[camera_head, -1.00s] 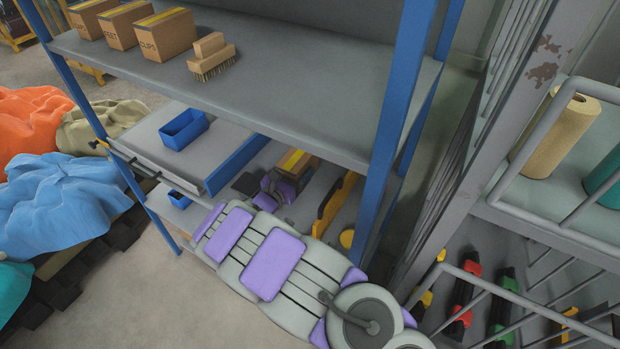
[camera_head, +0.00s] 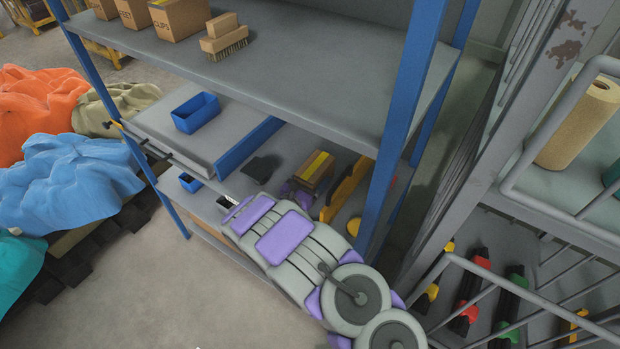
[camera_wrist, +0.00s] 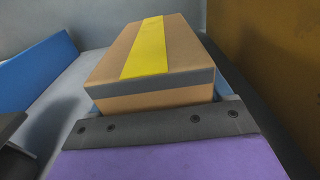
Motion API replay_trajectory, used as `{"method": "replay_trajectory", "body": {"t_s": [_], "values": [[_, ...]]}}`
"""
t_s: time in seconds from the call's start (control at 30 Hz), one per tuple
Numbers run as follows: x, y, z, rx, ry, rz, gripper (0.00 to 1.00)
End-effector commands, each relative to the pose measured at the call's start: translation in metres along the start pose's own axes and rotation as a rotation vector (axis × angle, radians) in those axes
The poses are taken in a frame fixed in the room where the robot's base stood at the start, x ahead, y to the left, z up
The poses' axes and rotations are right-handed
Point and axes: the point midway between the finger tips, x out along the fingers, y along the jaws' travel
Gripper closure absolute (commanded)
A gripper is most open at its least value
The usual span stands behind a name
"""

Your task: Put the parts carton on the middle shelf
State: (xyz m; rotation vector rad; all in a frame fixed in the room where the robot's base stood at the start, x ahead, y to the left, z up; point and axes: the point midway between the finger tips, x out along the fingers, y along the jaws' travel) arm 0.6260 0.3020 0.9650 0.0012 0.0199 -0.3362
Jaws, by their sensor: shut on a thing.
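The parts carton (camera_head: 318,170) is a brown box with a yellow strip along its top. It is inside the blue-posted rack, over the middle shelf (camera_head: 285,150), between a blue divider and a yellow one. My gripper (camera_head: 298,192) is shut on the carton's near end, reaching in from the front. In the wrist view the carton (camera_wrist: 160,60) extends away from my gripper (camera_wrist: 165,128), whose grey edge hides the lower near part. I cannot tell whether its underside touches the shelf.
The blue divider (camera_head: 248,146) is left of the carton, and the yellow divider (camera_head: 346,188) is close on its right. A dark object (camera_head: 262,168) lies to the left. The upper shelf (camera_head: 290,85) overhangs, holding cartons and a brush (camera_head: 225,38). A blue post (camera_head: 400,130) stands at right.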

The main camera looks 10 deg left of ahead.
Motion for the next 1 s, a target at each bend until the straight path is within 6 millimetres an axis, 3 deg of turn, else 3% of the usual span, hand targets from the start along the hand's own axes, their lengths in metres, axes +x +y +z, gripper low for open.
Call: {"method": "replay_trajectory", "body": {"t_s": [0.2, 0.23, 0.43, 0.77, 1.0], "values": [[-0.001, 0.004, -0.004, -0.003, -0.003, 0.0, 0.64], [-0.001, 0.005, -0.004, -0.005, -0.003, 0.0, 0.19], [-0.003, 0.008, -0.005, -0.007, -0.003, 0.001, 0.0], [-0.002, 0.007, -0.002, -0.007, 0.001, 0.003, 0.0], [-0.042, 0.007, -0.001, -0.009, -0.002, 0.007, 0.0]]}}
